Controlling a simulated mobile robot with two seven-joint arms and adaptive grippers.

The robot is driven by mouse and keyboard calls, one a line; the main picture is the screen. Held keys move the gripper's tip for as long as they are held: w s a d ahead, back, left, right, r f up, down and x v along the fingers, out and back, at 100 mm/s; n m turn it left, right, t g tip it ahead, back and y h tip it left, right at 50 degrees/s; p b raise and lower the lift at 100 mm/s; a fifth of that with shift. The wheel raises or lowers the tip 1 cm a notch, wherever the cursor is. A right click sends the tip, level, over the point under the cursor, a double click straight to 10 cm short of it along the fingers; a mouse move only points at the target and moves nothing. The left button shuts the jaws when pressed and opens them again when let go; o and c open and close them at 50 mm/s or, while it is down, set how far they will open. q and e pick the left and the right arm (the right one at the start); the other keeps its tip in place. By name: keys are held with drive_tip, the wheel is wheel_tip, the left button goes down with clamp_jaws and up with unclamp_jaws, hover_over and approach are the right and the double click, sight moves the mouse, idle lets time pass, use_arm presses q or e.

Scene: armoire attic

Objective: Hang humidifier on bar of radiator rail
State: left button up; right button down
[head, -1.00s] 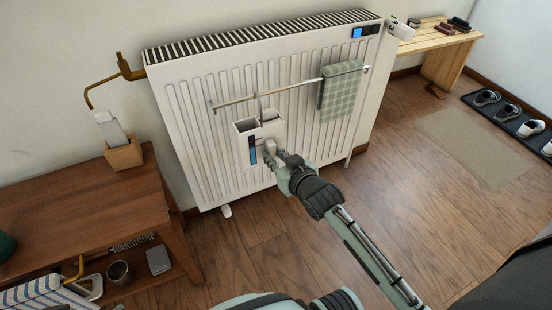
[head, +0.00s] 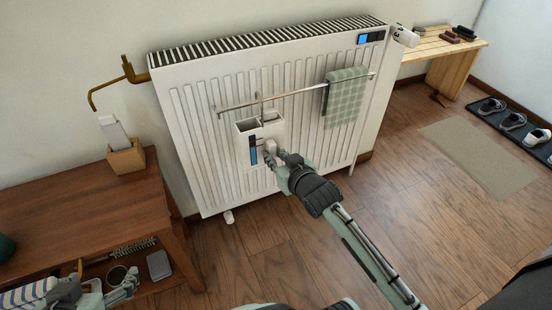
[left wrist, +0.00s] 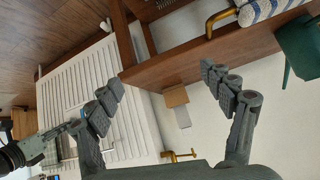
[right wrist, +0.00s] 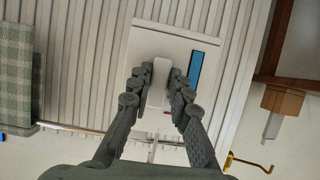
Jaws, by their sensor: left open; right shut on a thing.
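The white humidifier (head: 272,133), a box with an open top and a blue gauge strip, is upright against the radiator front, just below the thin metal bar (head: 300,92) of the rail. A thin hook (head: 258,99) rises from its back to the bar; I cannot tell whether it bears on it. My right gripper (right wrist: 158,78) is shut on the white front grip (right wrist: 160,70) of the humidifier, which also shows in the right wrist view (right wrist: 145,40). My left gripper (head: 130,282) is open and empty near the wooden table, also in the left wrist view (left wrist: 165,80).
A checked green towel (head: 345,93) hangs on the bar's right part. The white radiator (head: 190,150) stands by the wall, with a brass pipe (head: 110,85) at left. The wooden table (head: 70,210) holds a small wooden box (head: 127,158).

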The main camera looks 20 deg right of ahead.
drive_tip(key=shift+w+r+b, duration=0.1)
drive_tip(key=shift+w+b, duration=0.2)
drive_tip(key=shift+w, duration=0.45)
drive_tip(key=shift+w+b, duration=0.4)
drive_tip(key=shift+b, duration=0.05)
drive_tip(key=shift+w, duration=0.25)
drive_tip(key=shift+f+b, duration=0.5)
drive_tip(key=shift+f, duration=0.2)
use_arm(q)
drive_tip(key=w+d+r+m+t+h, duration=0.1)
drive_tip(key=w+d+r+t+h, duration=0.3)
drive_tip(key=r, duration=0.9)
drive_tip(key=shift+w+d+t+h+b, duration=0.5)
drive_tip(key=shift+d+t, duration=1.3)
drive_tip(key=shift+d, duration=1.1)
use_arm(e)
drive_tip(key=shift+f, duration=0.65)
drive_tip(key=c, duration=1.4)
unclamp_jaws()
drive_tip(key=shift+c, duration=0.2)
use_arm(q)
drive_tip(key=shift+r, duration=0.1)
use_arm(e)
drive_tip(key=shift+o, duration=0.6)
drive_tip(key=shift+f, duration=0.1)
